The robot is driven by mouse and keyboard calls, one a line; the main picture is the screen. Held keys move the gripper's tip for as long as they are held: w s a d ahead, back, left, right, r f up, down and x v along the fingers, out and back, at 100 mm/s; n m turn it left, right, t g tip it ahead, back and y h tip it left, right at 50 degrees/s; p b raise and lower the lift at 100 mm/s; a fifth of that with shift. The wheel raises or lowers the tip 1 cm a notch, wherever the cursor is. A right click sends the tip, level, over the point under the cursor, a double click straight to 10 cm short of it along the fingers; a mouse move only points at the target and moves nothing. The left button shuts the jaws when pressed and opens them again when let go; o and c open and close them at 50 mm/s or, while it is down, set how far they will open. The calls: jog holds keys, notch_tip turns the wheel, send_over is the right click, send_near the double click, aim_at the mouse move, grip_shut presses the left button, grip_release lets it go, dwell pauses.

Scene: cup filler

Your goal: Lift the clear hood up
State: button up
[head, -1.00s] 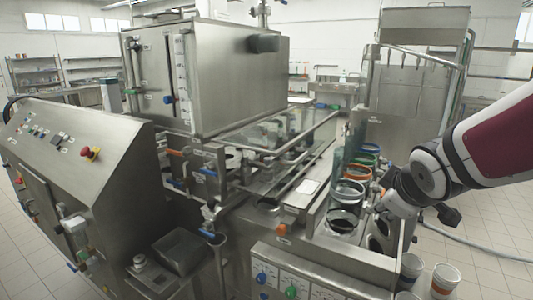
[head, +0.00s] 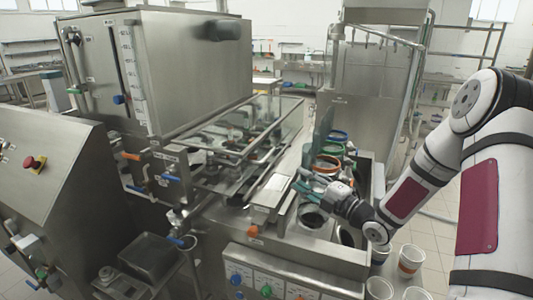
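The clear hood (head: 285,112) appears as see-through panels framed by metal rails over the middle of the filling machine. It looks lowered over the fittings below, though its edges are hard to make out.
A steel tank (head: 185,65) stands behind left, and a control cabinet (head: 45,180) with a red button at the left. Paper cups (head: 411,259) stand at lower right. A steel tower (head: 375,85) rises behind.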

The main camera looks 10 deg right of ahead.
jog(key=w+a+r, duration=0.1)
jog(key=w+a, duration=0.2)
jog(key=w, duration=0.2)
jog(key=w+a+r+y, duration=0.1)
jog(key=w+a, duration=0.3)
jog(key=w, duration=0.2)
jog(key=shift+w+r+t+p, duration=0.15)
jog(key=shift+r+t+p, duration=0.15)
jog(key=shift+t+p, duration=0.1)
jog(key=shift+c, duration=0.6)
grip_shut()
